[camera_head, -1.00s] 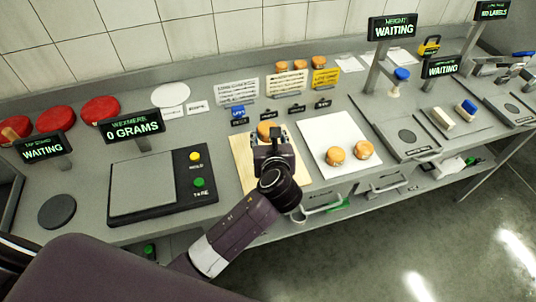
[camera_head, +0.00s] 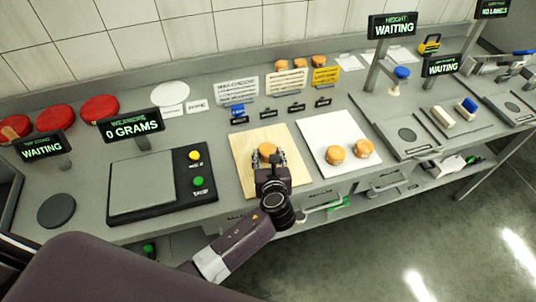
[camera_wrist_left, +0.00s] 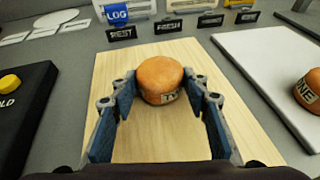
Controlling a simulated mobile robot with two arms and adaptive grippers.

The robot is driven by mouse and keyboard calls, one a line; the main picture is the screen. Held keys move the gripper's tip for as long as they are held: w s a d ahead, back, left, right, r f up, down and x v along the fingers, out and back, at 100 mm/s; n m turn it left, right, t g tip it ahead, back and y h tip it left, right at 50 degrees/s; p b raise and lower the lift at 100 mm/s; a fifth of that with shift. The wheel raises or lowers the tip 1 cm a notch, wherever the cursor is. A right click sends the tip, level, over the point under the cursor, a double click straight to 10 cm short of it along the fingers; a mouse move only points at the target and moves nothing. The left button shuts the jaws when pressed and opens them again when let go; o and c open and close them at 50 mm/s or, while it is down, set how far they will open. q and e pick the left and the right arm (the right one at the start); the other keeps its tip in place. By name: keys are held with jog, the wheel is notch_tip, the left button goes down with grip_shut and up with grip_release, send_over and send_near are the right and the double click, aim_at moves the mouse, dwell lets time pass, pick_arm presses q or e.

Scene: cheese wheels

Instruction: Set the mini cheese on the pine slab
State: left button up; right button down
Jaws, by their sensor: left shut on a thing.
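The mini cheese (camera_head: 267,149) is a small orange-brown wheel with a printed label on its side. My left gripper (camera_head: 268,157) is shut on it, with one finger on each side. In the left wrist view the cheese (camera_wrist_left: 160,78) sits between the blue-padded fingers, upright, over the far middle part of the pine slab (camera_wrist_left: 158,138). The pale wooden slab (camera_head: 243,168) lies flat on the grey counter. I cannot tell whether the cheese touches the slab or hangs slightly above it. My right gripper is not in view.
A white board (camera_head: 318,128) with two similar cheeses stands right of the slab. A black scale (camera_head: 145,185) reading 0 grams is on the left. Small black signs (camera_head: 267,142) and label cards stand behind the slab. More cheeses and red wheels (camera_head: 100,108) line the back.

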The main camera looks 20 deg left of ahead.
pick_arm(q)
jog(key=o, duration=1.2)
jog(key=shift+f, duration=0.1)
jog(key=shift+r, duration=0.2)
jog(key=shift+s+d, duration=0.15)
jog(key=shift+s, duration=0.2)
jog(key=b+v, duration=0.1)
jog(key=v, duration=1)
jog(key=shift+s+r, duration=0.1)
jog(key=shift+r, duration=0.05)
